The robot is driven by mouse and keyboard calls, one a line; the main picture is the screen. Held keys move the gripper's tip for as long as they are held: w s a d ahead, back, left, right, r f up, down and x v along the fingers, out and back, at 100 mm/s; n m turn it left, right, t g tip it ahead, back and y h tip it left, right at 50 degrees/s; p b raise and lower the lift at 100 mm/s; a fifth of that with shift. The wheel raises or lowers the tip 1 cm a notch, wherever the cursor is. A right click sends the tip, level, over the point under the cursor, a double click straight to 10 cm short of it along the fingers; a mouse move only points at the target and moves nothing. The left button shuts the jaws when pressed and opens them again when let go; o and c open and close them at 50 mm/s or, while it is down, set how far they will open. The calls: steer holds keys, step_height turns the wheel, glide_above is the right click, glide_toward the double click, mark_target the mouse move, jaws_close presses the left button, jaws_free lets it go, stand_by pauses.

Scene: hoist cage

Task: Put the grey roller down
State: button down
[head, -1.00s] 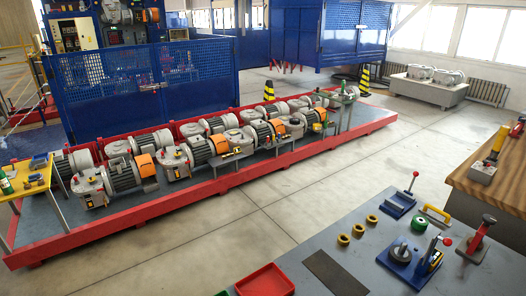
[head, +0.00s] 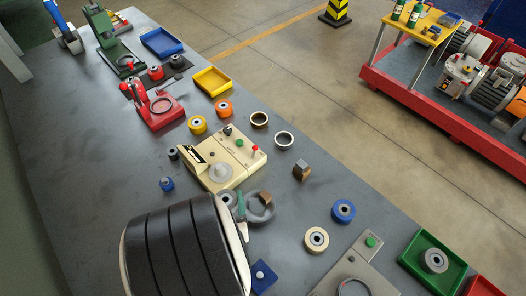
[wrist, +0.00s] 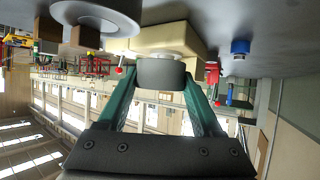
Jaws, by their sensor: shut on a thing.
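My gripper (wrist: 160,82) is shut on the grey roller (wrist: 162,73), a dark cylinder between its two green fingers in the wrist view. In the head view my gripper (head: 238,210) shows only partly beyond my dark banded arm, with the roller (head: 228,199) at its fingers. The roller is close to a beige device (head: 205,178) with a pale round disc (head: 221,173). The disc also shows just beyond the roller in the wrist view (wrist: 150,52). I cannot tell whether the roller touches anything.
A grey ring (head: 262,217) with a brown block is close to the right. Blue (head: 343,211), cream (head: 316,240), orange (head: 223,107) and yellow (head: 197,125) rollers stand on the grey table (head: 300,120). A green tray (head: 412,262) is at right. Some bare table lies between them.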

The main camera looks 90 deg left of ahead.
steer(key=s+f, duration=0.2)
steer(key=s, duration=0.1)
steer(key=s+f, duration=0.1)
steer(key=s, duration=0.1)
steer(key=shift+s+a+f, duration=0.1)
steer(key=shift+a+f, duration=0.05)
steer(key=shift+a, duration=0.15)
steer(key=shift+f, duration=1.95)
steer(key=shift+f, duration=0.15)
steer(key=shift+c, duration=0.2)
jaws_free()
steer(key=shift+d+r, duration=0.15)
steer(key=shift+r, duration=0.15)
steer(key=shift+o, duration=0.2)
steer(key=v, duration=0.7)
